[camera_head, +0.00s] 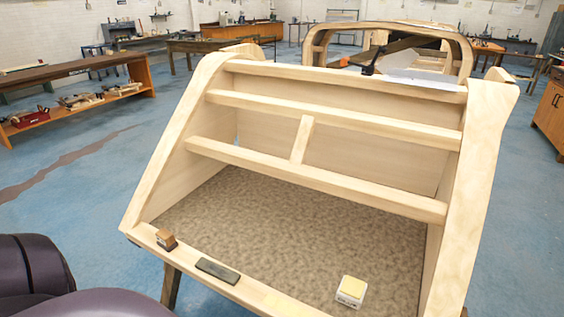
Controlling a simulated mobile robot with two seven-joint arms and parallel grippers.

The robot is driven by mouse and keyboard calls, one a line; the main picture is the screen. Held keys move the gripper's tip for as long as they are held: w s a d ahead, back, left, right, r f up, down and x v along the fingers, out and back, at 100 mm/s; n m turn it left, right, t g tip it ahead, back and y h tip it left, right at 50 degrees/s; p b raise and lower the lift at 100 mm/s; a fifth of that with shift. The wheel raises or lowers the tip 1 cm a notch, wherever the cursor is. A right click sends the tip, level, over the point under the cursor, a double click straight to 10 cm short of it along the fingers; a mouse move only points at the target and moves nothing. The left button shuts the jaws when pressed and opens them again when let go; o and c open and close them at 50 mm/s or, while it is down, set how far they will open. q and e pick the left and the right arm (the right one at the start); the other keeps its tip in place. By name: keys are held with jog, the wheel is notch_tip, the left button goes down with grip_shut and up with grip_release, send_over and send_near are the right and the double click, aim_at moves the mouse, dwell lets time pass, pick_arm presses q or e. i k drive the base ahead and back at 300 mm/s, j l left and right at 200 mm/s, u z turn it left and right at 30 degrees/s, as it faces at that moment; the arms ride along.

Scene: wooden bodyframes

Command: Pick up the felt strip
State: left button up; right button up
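A dark grey flat strip (218,270), which looks like the felt strip, lies on the front rail of the wooden bodyframe (315,180). It lies lengthwise along the rail, right of a small brown block (166,239). Nothing touches it or covers it. Dark rounded parts of my own arm fill the lower left corner of the head view. Neither of my grippers is in view.
A white block with a yellow top (350,292) sits on the frame's mottled brown floor panel (290,225). Crossbars span the frame above and behind the strip. A black clamp (370,64) stands at the top rail. Blue floor (80,190) is clear at left.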

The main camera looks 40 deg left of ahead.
aim_at(224, 273)
jog(key=u, duration=1.85)
